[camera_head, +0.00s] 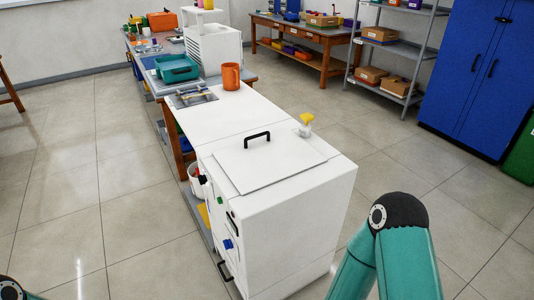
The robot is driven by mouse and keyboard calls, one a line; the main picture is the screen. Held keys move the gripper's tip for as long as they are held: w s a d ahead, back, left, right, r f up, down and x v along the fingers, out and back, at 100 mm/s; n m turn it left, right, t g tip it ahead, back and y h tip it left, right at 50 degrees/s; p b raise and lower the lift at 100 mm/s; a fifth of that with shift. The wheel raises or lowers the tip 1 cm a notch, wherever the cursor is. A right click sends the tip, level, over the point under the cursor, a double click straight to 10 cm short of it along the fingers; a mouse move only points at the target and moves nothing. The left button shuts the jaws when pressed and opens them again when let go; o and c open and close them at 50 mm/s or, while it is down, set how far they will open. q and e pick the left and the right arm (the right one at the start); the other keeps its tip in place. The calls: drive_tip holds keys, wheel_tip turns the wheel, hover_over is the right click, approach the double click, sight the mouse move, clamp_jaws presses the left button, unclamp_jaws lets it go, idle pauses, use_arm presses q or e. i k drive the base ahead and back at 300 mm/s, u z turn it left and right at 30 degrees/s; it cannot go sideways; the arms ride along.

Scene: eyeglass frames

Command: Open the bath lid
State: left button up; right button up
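The bath is a white box-shaped cabinet (312,227) standing in the middle of the view. Its lid (259,168) is a flat white panel on the top, lying flat and closed. A black bar handle (257,138) stands on the lid near its far edge. The teal links of my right arm show at the lower right, with a dark joint. Only a small dark part of my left arm shows at the bottom left corner. Neither gripper is in view, and nothing of mine touches the lid.
A yellow-topped bottle (306,125) stands at the cabinet top's far right corner. Blue cabinets (480,75) and grey shelves (397,50) stand at the back right. Floor on the left is clear.

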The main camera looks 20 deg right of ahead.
sight(251, 165)
drive_tip(key=z, duration=1.9)
drive_tip(key=i, duration=0.1)
drive_tip(key=u, duration=3)
drive_tip(key=k, duration=1)
drive_tip(key=z, duration=0.95)
drive_tip(key=i, duration=1.1)
